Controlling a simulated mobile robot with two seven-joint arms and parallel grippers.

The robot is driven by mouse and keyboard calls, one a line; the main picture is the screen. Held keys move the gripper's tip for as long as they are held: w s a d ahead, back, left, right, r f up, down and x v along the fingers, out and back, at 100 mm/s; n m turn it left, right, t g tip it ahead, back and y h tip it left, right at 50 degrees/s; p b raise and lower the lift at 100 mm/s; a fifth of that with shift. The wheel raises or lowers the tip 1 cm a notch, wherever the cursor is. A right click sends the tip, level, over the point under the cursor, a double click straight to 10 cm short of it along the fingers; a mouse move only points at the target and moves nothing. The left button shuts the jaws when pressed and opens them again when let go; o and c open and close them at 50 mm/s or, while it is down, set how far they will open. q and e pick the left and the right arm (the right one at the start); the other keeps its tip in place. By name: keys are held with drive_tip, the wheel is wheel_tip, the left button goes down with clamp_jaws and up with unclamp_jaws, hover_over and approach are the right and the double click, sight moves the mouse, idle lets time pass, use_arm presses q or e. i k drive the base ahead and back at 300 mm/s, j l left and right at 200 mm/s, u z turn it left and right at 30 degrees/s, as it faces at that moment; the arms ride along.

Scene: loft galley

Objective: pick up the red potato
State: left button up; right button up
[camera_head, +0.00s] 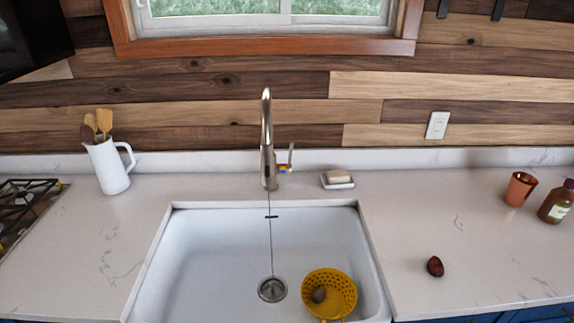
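A small dark red potato (435,266) lies on the white countertop to the right of the sink. It stands alone with bare counter around it. Neither of my grippers shows in the head view, so I cannot see how they stand relative to the potato.
The white sink (200,255) holds a yellow colander (345,291) with a small brownish item (319,294) inside. A faucet (267,140), soap dish (338,180), copper cup (519,189), brown bottle (556,203), white pitcher (109,168) and stove (22,208) stand around it.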

sight(435, 268)
drive_tip(key=l, duration=2.05)
